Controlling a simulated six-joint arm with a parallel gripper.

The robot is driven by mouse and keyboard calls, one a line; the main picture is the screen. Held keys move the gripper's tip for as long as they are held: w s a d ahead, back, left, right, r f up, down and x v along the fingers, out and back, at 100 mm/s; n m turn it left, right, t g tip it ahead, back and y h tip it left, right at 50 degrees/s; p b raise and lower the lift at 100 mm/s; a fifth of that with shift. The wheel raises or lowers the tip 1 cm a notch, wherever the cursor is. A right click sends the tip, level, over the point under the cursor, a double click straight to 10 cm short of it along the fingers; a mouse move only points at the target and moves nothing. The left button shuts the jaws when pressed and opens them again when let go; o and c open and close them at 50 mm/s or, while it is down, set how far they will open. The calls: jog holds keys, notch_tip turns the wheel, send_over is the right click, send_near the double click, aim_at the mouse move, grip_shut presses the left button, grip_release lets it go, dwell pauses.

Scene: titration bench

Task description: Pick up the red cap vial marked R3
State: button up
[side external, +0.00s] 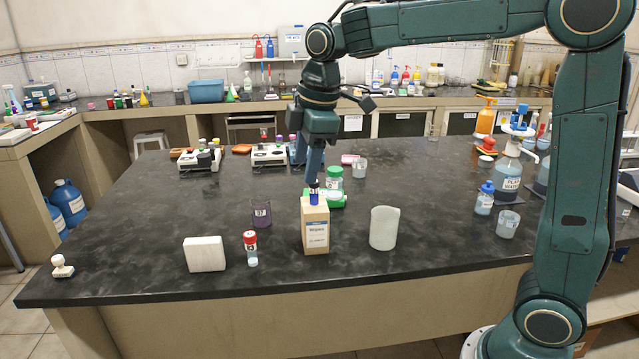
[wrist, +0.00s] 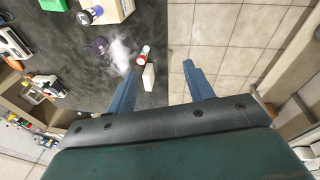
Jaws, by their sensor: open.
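The red cap vial (side external: 251,250) stands upright on the dark bench near its front edge, with clear liquid low inside. Its label is too small to read surely. My gripper (side external: 313,178) is open and empty, pointing down above the Wipes box, to the right of the vial and higher. The wrist view shows the two fingers of my gripper (wrist: 160,71) wide apart, with nothing between them touching.
A white block (side external: 205,254) stands close left of the vial. The Wipes box (side external: 315,230) stands to its right, with a blue-capped vial (side external: 313,195) at its top. A purple beaker (side external: 261,213) is behind. A white cylinder (side external: 384,228) stands farther right. The front left bench is mostly clear.

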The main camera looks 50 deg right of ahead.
jog(key=w+f+n+g, duration=0.1)
jog(key=w+f+n, duration=0.4)
jog(key=w, duration=0.4)
jog(key=n+g, duration=0.1)
jog(key=n, duration=0.3)
send_over(250, 234)
notch_tip(250, 234, down, 9)
jog(key=shift+r, duration=0.1)
jog(key=shift+f, duration=4.35)
jog(key=shift+f, duration=0.1)
jog(key=shift+f, duration=2.5)
jog(key=shift+c, duration=0.4)
jog(key=c, duration=1)
